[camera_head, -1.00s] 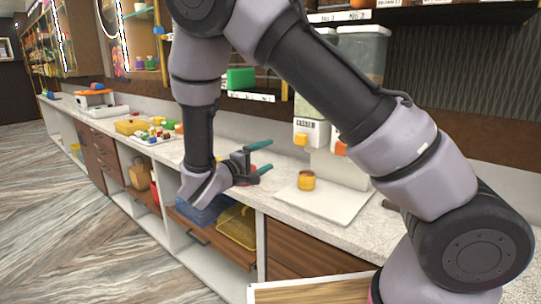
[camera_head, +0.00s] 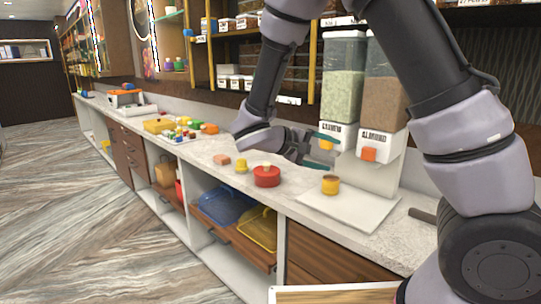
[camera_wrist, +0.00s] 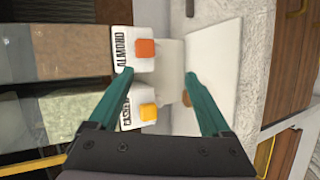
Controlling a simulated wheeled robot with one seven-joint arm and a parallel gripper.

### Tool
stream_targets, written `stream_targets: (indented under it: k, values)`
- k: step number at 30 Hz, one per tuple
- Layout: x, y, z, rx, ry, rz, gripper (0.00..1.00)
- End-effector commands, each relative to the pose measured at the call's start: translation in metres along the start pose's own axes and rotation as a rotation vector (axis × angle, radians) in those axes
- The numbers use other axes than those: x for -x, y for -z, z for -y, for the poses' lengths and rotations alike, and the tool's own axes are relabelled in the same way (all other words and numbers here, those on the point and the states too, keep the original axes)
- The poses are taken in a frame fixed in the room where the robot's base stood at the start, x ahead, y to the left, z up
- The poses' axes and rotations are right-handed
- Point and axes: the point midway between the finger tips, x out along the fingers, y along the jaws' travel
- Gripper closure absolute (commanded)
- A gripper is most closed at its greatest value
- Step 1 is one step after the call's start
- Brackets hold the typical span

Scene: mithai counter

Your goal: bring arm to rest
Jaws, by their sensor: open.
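My gripper (camera_head: 322,152) is open and empty in the head view. It is above the counter (camera_head: 215,148), in front of the two dispensers, with its teal fingers apart. In the wrist view my gripper (camera_wrist: 159,73) has its fingers spread, with the dispenser fronts behind and between them. My arm arches across the upper right of the head view and hides part of the shelves.
Pale-green (camera_head: 342,85) and brown (camera_head: 385,95) dispensers stand behind a white base plate (camera_head: 352,208) bearing a yellow-orange cup (camera_head: 330,184). A red lidded pot (camera_head: 267,177), yellow piece (camera_head: 241,165) and pinkish block (camera_head: 222,159) are left. Open floor lies left.

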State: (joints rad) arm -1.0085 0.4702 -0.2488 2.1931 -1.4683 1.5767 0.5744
Motion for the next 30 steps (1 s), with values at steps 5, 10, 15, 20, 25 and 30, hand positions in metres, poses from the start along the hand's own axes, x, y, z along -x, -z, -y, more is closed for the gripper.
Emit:
stream_targets:
  k: [5,10,15,20,25,30]
  values:
    - [-0.027,-0.052,-0.032,-0.101,0.311,0.179,0.18]
    - [-0.030,-0.094,-0.053,-0.232,0.599,0.262,0.18]
    - [-0.020,-0.124,-0.075,-0.403,0.858,0.261,0.18]
    - [-0.003,-0.145,-0.099,-0.600,1.056,0.191,0.18]
    - [0.017,-0.160,-0.129,-0.822,1.193,0.058,0.18]
    - [0.032,-0.169,-0.153,-0.986,1.246,-0.067,0.18]
